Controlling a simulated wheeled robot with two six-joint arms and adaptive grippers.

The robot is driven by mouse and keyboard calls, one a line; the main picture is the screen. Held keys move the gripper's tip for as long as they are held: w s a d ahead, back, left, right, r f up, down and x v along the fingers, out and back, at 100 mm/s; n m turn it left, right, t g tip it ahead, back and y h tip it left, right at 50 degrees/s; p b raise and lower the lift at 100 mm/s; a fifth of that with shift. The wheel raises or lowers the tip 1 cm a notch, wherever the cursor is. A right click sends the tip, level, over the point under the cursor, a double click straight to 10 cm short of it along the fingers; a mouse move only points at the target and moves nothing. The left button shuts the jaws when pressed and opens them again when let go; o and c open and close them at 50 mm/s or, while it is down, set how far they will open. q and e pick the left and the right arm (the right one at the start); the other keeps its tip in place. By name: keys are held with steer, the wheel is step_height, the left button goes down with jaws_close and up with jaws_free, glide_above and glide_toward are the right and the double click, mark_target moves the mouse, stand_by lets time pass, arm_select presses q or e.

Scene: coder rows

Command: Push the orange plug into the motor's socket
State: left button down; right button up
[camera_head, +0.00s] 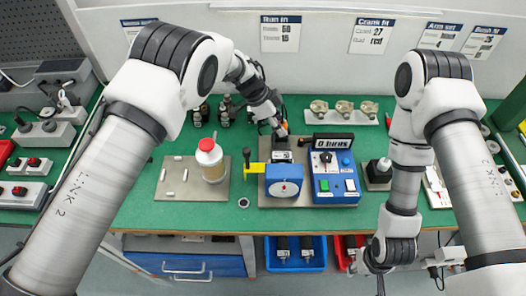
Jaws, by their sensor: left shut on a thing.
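My left gripper (278,122) reaches in from the upper left over the back of the grey plate. It is shut on the small orange plug (285,128), of which only a bit of orange shows between the dark fingers. Just below it is a dark block (281,142), which seems to be part of the motor; the socket itself is hidden or too small to make out. I cannot tell whether the plug touches it. My right arm hangs down at the right past the table's front edge; its gripper (380,286) is cut by the picture's bottom edge.
A blue unit with a white dial (284,188) and a blue control box (336,178) stand in front. A yellow handle (254,168) sticks out left. Green table (150,215) is clear in front.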

arm_select(q)
steer(key=c, duration=0.8)
jaws_free()
steer(key=shift+c, duration=0.2)
steer(key=shift+r+p, duration=1.4)
steer(key=shift+r, duration=1.1)
steer(key=o, duration=0.6)
